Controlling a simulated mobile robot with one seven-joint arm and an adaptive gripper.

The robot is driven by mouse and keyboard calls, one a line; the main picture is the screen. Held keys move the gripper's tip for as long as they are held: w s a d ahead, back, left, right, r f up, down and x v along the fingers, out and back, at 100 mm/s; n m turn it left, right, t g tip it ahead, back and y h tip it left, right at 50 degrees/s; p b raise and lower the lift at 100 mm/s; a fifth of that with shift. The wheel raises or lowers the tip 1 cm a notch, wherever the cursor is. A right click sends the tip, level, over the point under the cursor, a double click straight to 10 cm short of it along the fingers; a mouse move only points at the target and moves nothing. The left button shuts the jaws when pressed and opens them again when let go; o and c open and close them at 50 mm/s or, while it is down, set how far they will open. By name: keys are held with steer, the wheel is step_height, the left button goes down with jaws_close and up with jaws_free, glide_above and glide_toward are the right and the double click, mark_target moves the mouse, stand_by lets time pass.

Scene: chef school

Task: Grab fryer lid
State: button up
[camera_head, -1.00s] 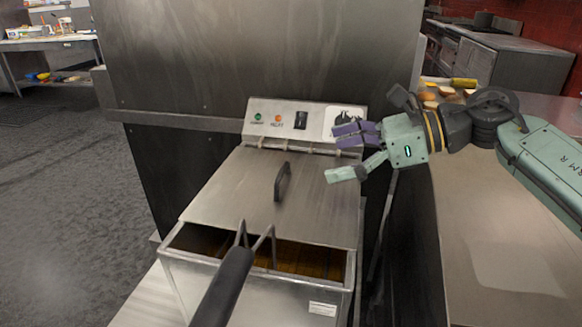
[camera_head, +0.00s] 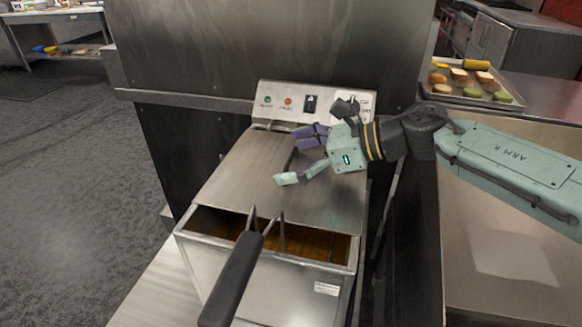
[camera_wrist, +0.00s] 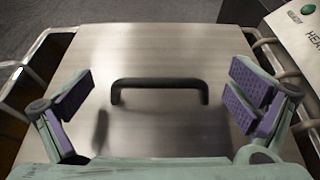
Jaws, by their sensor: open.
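The fryer lid (camera_head: 240,178) is a flat brushed-metal plate lying over the back part of the fryer (camera_head: 265,277). Its dark handle (camera_head: 289,160) is partly hidden by my gripper in the head view. In the wrist view the black handle (camera_wrist: 160,86) stands across the middle of the lid (camera_wrist: 190,50). My gripper (camera_head: 299,157) is open and empty above the lid, at the handle. In the wrist view its purple-padded fingers (camera_wrist: 162,104) are spread wide on either side of the handle, and neither visibly touches it.
A basket handle (camera_head: 232,278) sticks out from the front of the fryer, whose front opening shows brown oil. The control panel (camera_head: 312,101) rises behind the lid. A tray of food (camera_head: 472,91) stands on the right counter (camera_head: 500,240).

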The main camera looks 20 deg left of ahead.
steer(key=c, duration=1.5)
steer(key=shift+c, duration=0.5)
